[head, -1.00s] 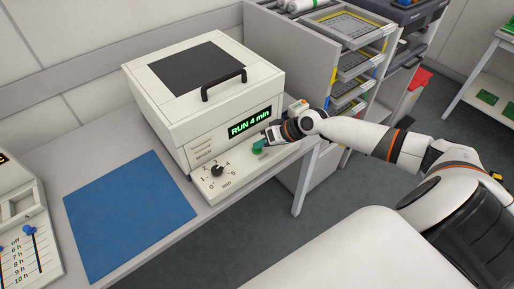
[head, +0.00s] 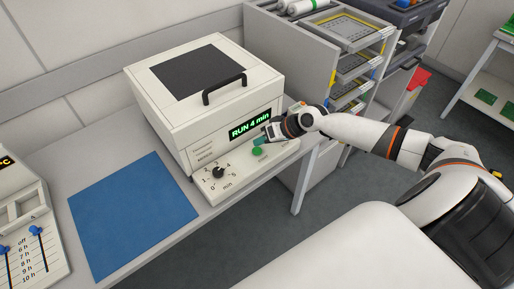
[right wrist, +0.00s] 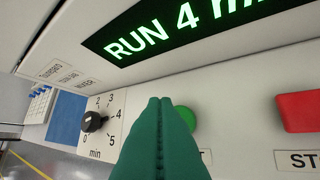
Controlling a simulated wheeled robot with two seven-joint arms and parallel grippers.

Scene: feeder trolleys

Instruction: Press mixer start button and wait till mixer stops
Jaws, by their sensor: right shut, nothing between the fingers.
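The mixer (head: 190,110) is a white box with a dark lid panel and a black handle, and its lid is down. Its display (head: 250,124) reads "RUN 4 min" in green, also in the right wrist view (right wrist: 180,28). The green start button (head: 257,152) shows in the right wrist view (right wrist: 186,118), partly behind my fingers. A red stop button (right wrist: 298,112) is to its right. The black dial (head: 218,172) points near 4. My right gripper (head: 260,141) is shut and empty, with green fingertips just in front of the panel, apart from the green button. My left gripper is not in view.
A blue mat (head: 132,214) lies on the bench left of the mixer. A device with blue sliders (head: 36,232) stands at the left edge. A trolley with trays (head: 350,62) stands behind my right arm.

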